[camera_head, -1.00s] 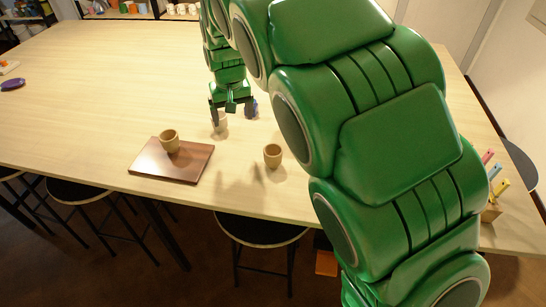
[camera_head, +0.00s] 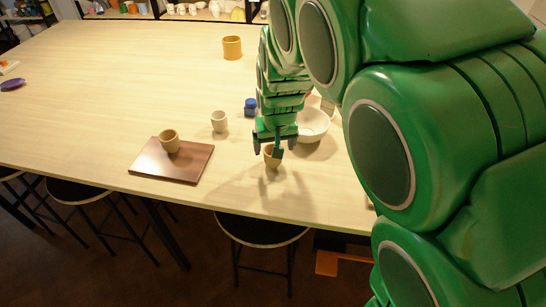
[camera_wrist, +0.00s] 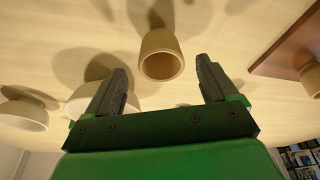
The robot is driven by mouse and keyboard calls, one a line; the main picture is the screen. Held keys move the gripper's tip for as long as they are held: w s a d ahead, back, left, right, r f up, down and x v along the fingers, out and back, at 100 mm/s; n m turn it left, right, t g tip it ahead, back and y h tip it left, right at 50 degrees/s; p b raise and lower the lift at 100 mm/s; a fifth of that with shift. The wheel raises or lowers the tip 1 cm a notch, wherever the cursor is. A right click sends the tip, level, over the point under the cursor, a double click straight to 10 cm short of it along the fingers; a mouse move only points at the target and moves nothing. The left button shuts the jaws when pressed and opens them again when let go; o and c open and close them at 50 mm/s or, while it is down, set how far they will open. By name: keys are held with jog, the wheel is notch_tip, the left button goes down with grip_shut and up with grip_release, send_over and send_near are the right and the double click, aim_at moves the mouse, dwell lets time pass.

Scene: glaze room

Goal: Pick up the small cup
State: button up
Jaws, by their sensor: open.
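A small tan cup (camera_head: 271,161) stands upright on the table near its front edge, partly hidden by my gripper (camera_head: 274,146). In the wrist view this cup (camera_wrist: 161,55) shows its open rim, lined up with the gap between my spread fingers, which look empty. I cannot tell how far the fingertips are from it. A similar tan cup (camera_head: 169,141) stands on a brown board (camera_head: 190,168) to the left. A whitish cup (camera_head: 219,121) stands on the table behind and left of my gripper.
A white bowl (camera_head: 314,126) stands close to the right of my gripper. A blue jar (camera_head: 250,107) is behind it, and a yellow-orange pot (camera_head: 232,48) is farther back. A stool (camera_head: 262,228) stands before the table. The table's left rear is mostly clear.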

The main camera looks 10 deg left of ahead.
jog(key=shift+x, duration=2.85)
jog(key=shift+s, duration=0.1)
jog(key=c, duration=1.2)
jog(key=shift+o, duration=0.2)
jog(key=shift+r, duration=0.1)
